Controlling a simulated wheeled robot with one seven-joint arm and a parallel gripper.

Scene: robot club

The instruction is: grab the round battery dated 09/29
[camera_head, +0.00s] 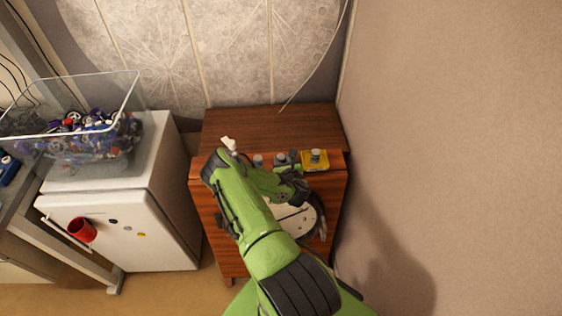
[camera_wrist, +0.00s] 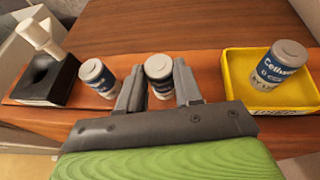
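Three round batteries with grey tops and blue-white labels stand upright on a wooden cabinet. In the wrist view, the left battery (camera_wrist: 97,78) stands beside a black block, and the middle battery (camera_wrist: 160,72) stands between the two fingertips of my gripper (camera_wrist: 159,82). The right battery (camera_wrist: 282,64) stands in a yellow tray (camera_wrist: 236,72); its label shows "Cellu" and part of a "BY" line. I cannot read a full date on any of them. My gripper is open, its fingers close on both sides of the middle battery; contact is not clear.
A black block with a white piece (camera_wrist: 38,72) stands at the far left of the row. The cabinet top (camera_head: 260,130) behind the batteries is clear. A wall (camera_head: 450,130) rises close on the right. A white fridge (camera_head: 150,215) carries a clear bin (camera_head: 105,85) of parts.

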